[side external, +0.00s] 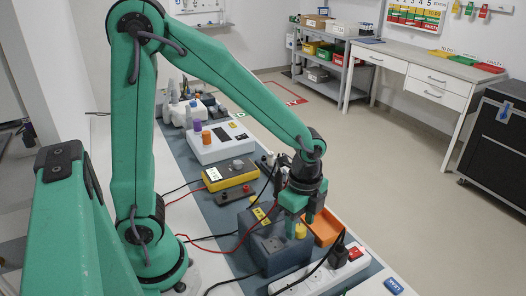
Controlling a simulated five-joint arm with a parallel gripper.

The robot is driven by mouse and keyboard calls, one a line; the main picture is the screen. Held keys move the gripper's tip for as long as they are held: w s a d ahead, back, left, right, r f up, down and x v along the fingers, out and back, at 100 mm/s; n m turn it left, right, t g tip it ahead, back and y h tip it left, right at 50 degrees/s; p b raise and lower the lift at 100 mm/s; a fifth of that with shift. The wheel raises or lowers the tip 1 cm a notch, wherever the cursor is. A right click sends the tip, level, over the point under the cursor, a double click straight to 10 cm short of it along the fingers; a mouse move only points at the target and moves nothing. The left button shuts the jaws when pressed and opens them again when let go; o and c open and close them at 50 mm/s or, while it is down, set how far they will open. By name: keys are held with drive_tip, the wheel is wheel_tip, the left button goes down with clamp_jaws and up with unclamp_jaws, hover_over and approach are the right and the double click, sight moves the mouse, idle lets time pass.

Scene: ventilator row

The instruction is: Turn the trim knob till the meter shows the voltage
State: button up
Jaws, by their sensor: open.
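A small yellow knob (300,231) stands at the right side of a dark grey-blue box (268,252) on the bench. I take it for the trim knob. My gripper (304,213) points down just above the knob, its teal fingers apart. Whether the fingertips touch the knob I cannot tell from this angle. The yellow meter (229,175) lies farther back on the bench, with a grey dial and a small pale display. The display is too small to read. Red and black leads run from the meter area toward the box.
An orange tray (322,227) sits right beside the box. A white power strip (318,277) with a red switch and black plug is in front. A white device (218,143) with purple and orange knobs stands behind the meter. Loose cables cross the bench.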

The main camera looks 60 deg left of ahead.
sight(298, 225)
drive_tip(key=shift+r, duration=3.6)
drive_tip(key=s+a+r+n+t, duration=0.5)
drive_tip(key=s+a+r+n, duration=0.2)
drive_tip(key=n, duration=0.8)
drive_tip(key=shift+s+a+r+t, duration=0.3)
drive_tip(key=shift+s+r, duration=0.1)
drive_tip(key=shift+s, duration=0.65)
